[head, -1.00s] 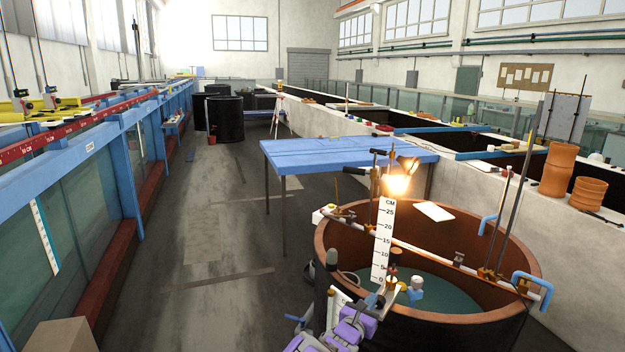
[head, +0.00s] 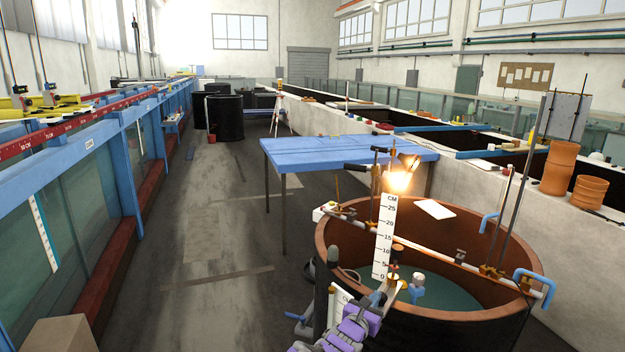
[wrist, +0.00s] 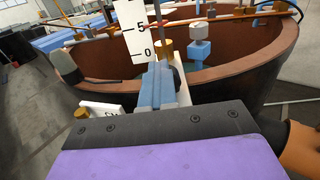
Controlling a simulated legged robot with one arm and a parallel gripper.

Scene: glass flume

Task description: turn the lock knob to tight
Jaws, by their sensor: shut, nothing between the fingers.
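A white upright scale marked CM (head: 384,238) stands at the near rim of the round brown tank (head: 322,250). A small brass knob (head: 392,277) is at its foot; it also shows in the wrist view (wrist: 166,48). I cannot tell for sure that this is the lock knob, nor read its setting. My gripper (head: 387,290) is just below and beside the scale's foot. In the wrist view its blue-grey fingers (wrist: 158,70) are together, pointing toward the brass knob, with nothing held. Contact cannot be made out. A dark rounded part beside the fingers is partly hidden.
A white-and-blue fitting (head: 417,285) is right of the scale's foot. A lit lamp (head: 400,180) hangs above the tank. A white pipe (head: 430,252) with clamps and rods crosses it.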

